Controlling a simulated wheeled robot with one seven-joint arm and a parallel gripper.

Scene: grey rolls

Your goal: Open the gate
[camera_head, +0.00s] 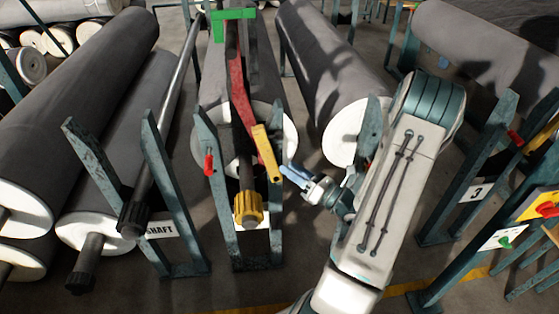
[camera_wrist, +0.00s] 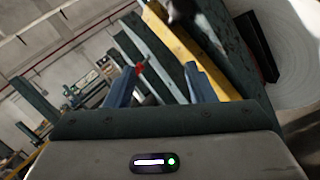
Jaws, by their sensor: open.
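A yellow bar (camera_head: 266,153), which looks like the gate, sits at the right post of the middle roll stand (camera_head: 207,130). It slants, with its lower end near my gripper. My gripper (camera_head: 287,172) is open, with blue fingers just right of the bar. In the wrist view, the bar (camera_wrist: 205,62) runs diagonally behind the right finger of my gripper (camera_wrist: 158,80). Nothing shows held between the fingers; I cannot tell whether a finger touches the bar. A red latch-like piece (camera_head: 208,163) is on the left post, and red also shows in the wrist view (camera_wrist: 139,69).
A shaft with a yellow knob (camera_head: 248,208) lies in the middle stand. A stand labelled SHAFT (camera_head: 165,235) is to the left. Grey rolls (camera_head: 325,75) lie around the stands. A stand marked 3 (camera_head: 475,190) is right of my arm.

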